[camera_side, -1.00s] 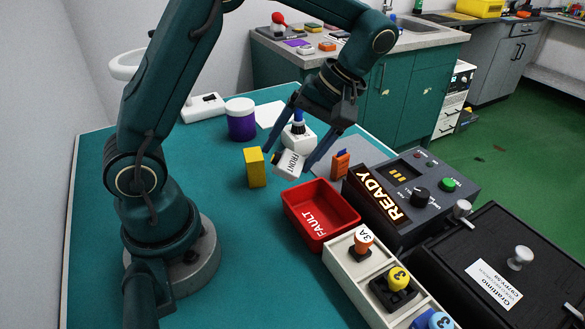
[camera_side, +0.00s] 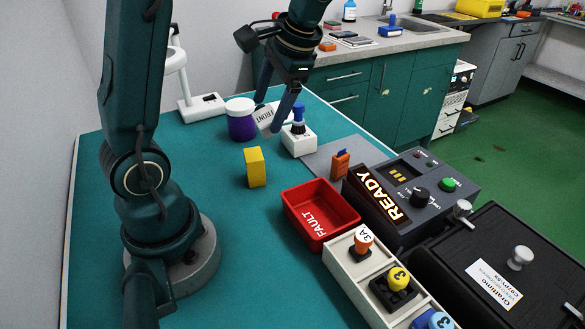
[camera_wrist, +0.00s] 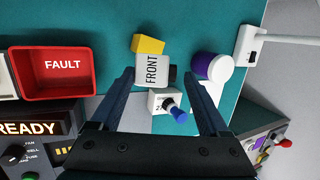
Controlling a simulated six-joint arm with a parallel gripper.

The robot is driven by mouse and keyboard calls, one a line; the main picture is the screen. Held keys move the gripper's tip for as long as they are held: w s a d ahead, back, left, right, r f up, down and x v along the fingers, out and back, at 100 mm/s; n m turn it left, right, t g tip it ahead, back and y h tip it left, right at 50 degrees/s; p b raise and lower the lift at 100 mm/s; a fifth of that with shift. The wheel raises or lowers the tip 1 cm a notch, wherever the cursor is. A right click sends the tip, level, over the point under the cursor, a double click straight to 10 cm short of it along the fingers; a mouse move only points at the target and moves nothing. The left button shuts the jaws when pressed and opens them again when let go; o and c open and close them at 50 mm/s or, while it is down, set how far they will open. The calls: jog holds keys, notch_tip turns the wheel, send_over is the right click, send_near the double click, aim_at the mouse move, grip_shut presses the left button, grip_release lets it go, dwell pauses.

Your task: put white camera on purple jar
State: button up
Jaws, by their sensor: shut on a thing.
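The white camera (camera_side: 263,116), a small white block marked FRONT, is held tilted between the fingers of my gripper (camera_side: 270,117). In the wrist view the camera (camera_wrist: 152,72) shows its FRONT face, with a dark part on its right side, between the two fingertips (camera_wrist: 160,76). The purple jar (camera_side: 241,122), with a white lid, stands upright on the teal table just left of the camera in the side view. In the wrist view the jar (camera_wrist: 212,68) is right of the camera. I cannot tell whether camera and jar touch.
A white block with a blue-topped plunger (camera_side: 298,141) stands close to the right of my gripper. A yellow block (camera_side: 255,167) and a red FAULT bin (camera_side: 320,212) are nearer the front. A white stand (camera_side: 202,107) is behind the jar. Table left of the yellow block is clear.

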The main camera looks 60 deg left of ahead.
jog(key=w+a+r+m+t, duration=0.1)
jog(key=w+a+m+t, duration=0.15)
jog(key=m, duration=0.45)
notch_tip(320, 180, up, 5)
jog(key=m+y, duration=0.3)
jog(key=m, duration=0.8)
send_over(237, 101)
jog(key=d, duration=0.3)
jog(key=shift+g, duration=0.25)
notch_tip(237, 101, down, 10)
jog(key=shift+d+r, duration=0.1)
jog(key=shift+d, duration=0.05)
jog(key=shift+f, duration=0.2)
jog(key=o, duration=1.5)
jog(key=shift+c, duration=0.2)
